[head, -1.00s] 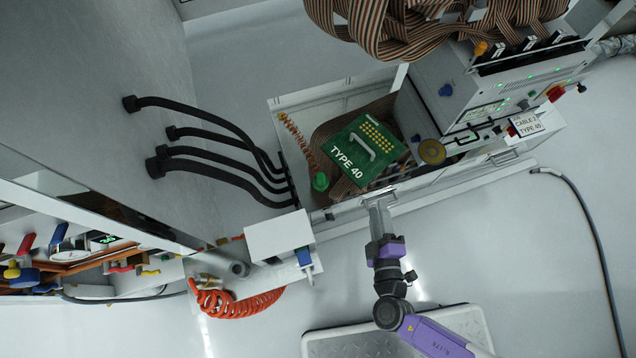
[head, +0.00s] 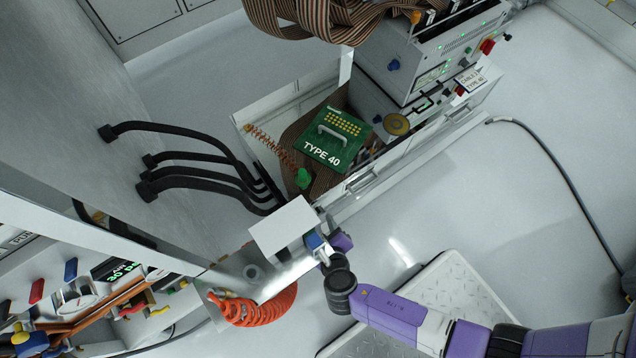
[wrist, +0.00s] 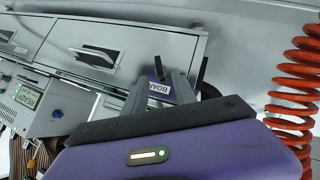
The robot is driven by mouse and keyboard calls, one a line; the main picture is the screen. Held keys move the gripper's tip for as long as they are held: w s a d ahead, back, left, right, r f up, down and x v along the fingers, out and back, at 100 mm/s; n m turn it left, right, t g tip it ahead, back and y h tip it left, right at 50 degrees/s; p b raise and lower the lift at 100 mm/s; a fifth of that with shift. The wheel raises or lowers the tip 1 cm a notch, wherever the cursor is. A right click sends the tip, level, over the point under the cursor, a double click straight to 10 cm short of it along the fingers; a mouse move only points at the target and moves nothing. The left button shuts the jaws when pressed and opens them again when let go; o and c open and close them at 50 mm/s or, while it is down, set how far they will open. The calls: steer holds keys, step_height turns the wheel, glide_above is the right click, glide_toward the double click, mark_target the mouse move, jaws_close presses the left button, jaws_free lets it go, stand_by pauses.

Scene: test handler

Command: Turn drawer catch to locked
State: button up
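My gripper's two grey fingers (wrist: 160,92) stand apart in the wrist view. A dark blue piece (wrist: 151,76) and a white label reading "BOARD" (wrist: 160,90) show between them; I cannot tell whether the fingers touch either. A thin black lever (wrist: 202,72) stands just right of the fingers; it may be the catch, and its setting is unclear. In the head view my purple gripper body is partly hidden by a white box (head: 283,226) with a blue part (head: 314,241), and its fingertips are hidden. The open-topped drawer (head: 338,196) holds the green TYPE 40 board (head: 318,156).
A coiled orange hose (head: 262,308) hangs below the white box and is close on the right in the wrist view (wrist: 300,90). Black cables (head: 195,135) arch at the left. A drawer handle (wrist: 95,55) protrudes left of my fingers. Floor right of my arm is largely clear.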

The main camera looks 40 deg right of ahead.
mark_target(321, 213)
steer(key=b+x, duration=0.2)
steer(key=x, duration=0.4)
steer(key=shift+d, duration=0.1)
jaws_close()
